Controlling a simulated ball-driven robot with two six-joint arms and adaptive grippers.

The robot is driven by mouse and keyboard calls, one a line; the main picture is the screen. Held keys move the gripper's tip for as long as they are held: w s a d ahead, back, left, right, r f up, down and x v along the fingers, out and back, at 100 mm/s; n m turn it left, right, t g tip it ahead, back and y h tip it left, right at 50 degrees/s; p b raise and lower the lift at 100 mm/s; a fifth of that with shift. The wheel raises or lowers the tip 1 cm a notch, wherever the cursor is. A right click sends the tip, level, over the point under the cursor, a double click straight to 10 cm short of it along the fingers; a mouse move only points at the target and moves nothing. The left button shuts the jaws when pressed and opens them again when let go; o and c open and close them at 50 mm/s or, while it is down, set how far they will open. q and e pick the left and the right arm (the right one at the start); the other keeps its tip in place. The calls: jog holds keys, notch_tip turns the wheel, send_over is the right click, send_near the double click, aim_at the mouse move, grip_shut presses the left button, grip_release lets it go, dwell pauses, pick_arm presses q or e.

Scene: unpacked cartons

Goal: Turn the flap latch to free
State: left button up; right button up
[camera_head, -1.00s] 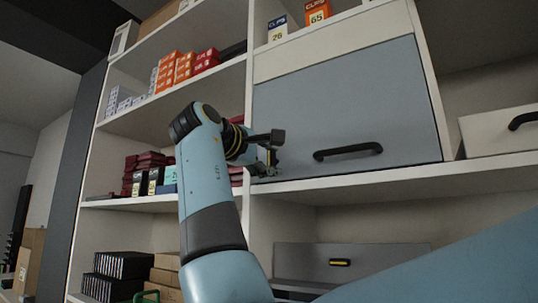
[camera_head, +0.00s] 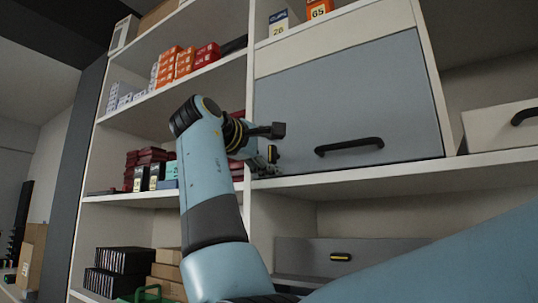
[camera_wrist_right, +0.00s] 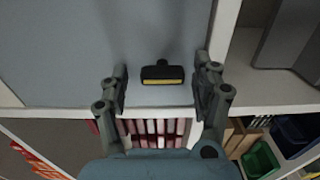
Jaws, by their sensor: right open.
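The flap latch (camera_wrist_right: 162,73) is a small black bar with a yellow strip on the grey flap (camera_wrist_right: 60,50). In the head view the latch (camera_head: 274,154) is a small dark piece near the left edge of the closed grey flap (camera_head: 340,105). My right gripper (camera_head: 270,150) is there, its fingers spread above and below the latch. In the right wrist view my right gripper (camera_wrist_right: 162,70) is open, one finger on each side of the latch, with gaps on both sides. My left gripper is not in view.
The flap has a black bar handle (camera_head: 349,147) to the right of the latch. Red boxes (camera_head: 147,160) stand on the shelf to the left. A second grey flap (camera_head: 300,252) with a yellow-striped latch (camera_head: 340,257) is below. A white drawer (camera_head: 495,128) is at right.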

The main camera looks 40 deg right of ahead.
aim_at(274, 116)
jog(key=shift+o, duration=1)
jog(key=r, duration=0.6)
jog(key=shift+d+r, duration=0.3)
jog(key=shift+d, duration=0.1)
jog(key=shift+w+a+r, duration=0.15)
jog(key=shift+r, duration=0.45)
jog(key=shift+w+a+r, duration=0.1)
jog(key=shift+a+r, duration=0.05)
jog(key=shift+r, duration=0.4)
jog(key=shift+w+a+r, duration=0.15)
jog(key=shift+r, duration=0.45)
jog(key=f, duration=0.2)
jog(key=f+g+y, duration=0.1)
jog(key=f, duration=0.1)
jog(key=s+f+g, duration=0.1)
jog(key=shift+f+y, duration=0.4)
jog(key=shift+s+a, duration=0.5)
jog(key=shift+a, duration=0.15)
jog(key=shift+c, duration=0.3)
jog(key=shift+f+v, duration=0.2)
jog(key=shift+v, duration=0.85)
jog(key=shift+c, duration=0.7)
jog(key=s+f+b+v, duration=0.1)
jog(key=f+b+v, duration=0.1)
jog(key=b+v, duration=0.7)
jog(key=shift+a+f+b, duration=0.2)
jog(key=shift+a+b, duration=0.05)
jog(key=shift+b, duration=0.45)
